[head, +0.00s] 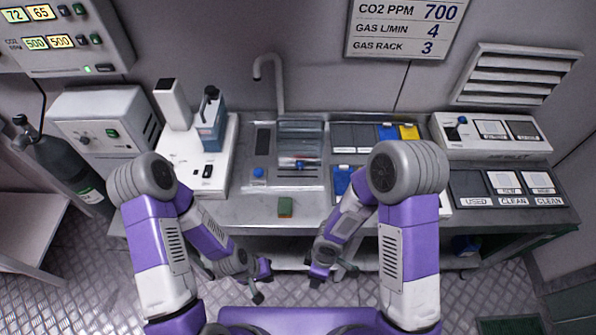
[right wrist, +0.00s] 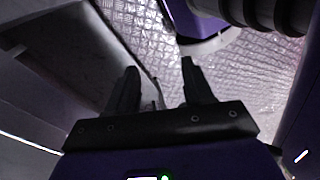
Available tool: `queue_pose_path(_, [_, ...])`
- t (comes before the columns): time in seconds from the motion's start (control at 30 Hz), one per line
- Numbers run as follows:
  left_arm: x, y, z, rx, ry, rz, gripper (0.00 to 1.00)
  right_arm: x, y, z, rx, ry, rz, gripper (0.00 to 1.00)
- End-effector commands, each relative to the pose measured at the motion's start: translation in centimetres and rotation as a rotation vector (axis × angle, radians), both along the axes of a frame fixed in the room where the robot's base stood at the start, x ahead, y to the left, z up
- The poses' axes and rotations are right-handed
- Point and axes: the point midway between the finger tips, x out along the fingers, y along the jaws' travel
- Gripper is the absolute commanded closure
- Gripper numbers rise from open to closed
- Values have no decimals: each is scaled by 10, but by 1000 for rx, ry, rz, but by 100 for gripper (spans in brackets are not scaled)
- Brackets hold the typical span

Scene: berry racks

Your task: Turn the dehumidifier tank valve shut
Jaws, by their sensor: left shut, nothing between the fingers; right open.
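I cannot make out a valve that is clearly the dehumidifier tank's. A pale box-shaped machine (head: 97,128) with a dial and a green switch stands at the left; I cannot tell whether it is the dehumidifier. My left gripper (head: 262,281) is shut and empty, low in front of the bench. My right gripper (head: 319,277) is also low in front of the bench, a little to the right of the left one. The right wrist view shows its two fingers (right wrist: 160,88) apart with nothing between them, above the metal floor.
A dark gas cylinder (head: 65,165) stands at the left beside the machine. The bench (head: 262,211) carries a sink with a tap (head: 278,82), a green-and-brown sponge (head: 286,207), a blue-topped instrument and labelled trays. Patterned floor (head: 95,285) is clear at the front left.

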Motion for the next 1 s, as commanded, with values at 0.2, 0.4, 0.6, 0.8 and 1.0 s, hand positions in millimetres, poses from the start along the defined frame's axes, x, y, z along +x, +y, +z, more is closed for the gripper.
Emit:
queue_pose_path(0.2, [0, 0, -6, 0, 0, 0, 100, 68, 10, 38, -247, -330, 680, 49])
queue_pose_path(0.4, [0, 0, -16, 0, 0, 0, 100, 143, 57, 98, -512, -720, 1178, 49])
queue_pose_path(0.6, [0, 0, -44, 0, 0, 0, 100, 203, 58, 112, -838, -919, 1522, 49])
queue_pose_path(0.8, [0, 0, -56, 0, 0, 0, 100, 229, 54, 117, -1020, -976, 1689, 49])
queue_pose_path(1.0, [0, 0, -58, 0, 0, 0, 100, 247, 54, 113, -1049, -983, 1715, 49])
